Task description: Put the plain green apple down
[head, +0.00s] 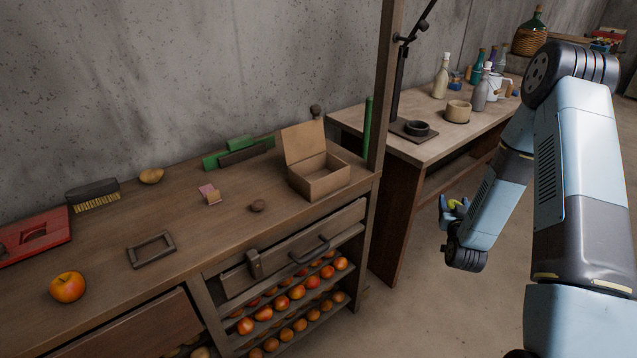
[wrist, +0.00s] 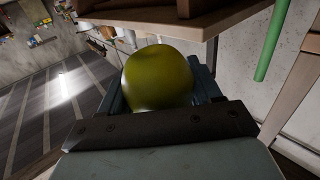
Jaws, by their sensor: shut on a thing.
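The plain green apple (wrist: 158,78) is held between the fingers of my gripper (wrist: 160,95) in the wrist view. In the head view my gripper (head: 452,207) hangs over the floor, to the right of the wooden bench and in front of the far table.
The bench (head: 180,225) bears an open cardboard box (head: 318,170), a brush (head: 93,194), a small frame (head: 151,249) and a red tray (head: 35,237). Shelves below hold several fruits (head: 297,292). The far table (head: 365,124) carries bottles (head: 442,77) and a bowl (head: 458,110). A post stands at the bench's right end.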

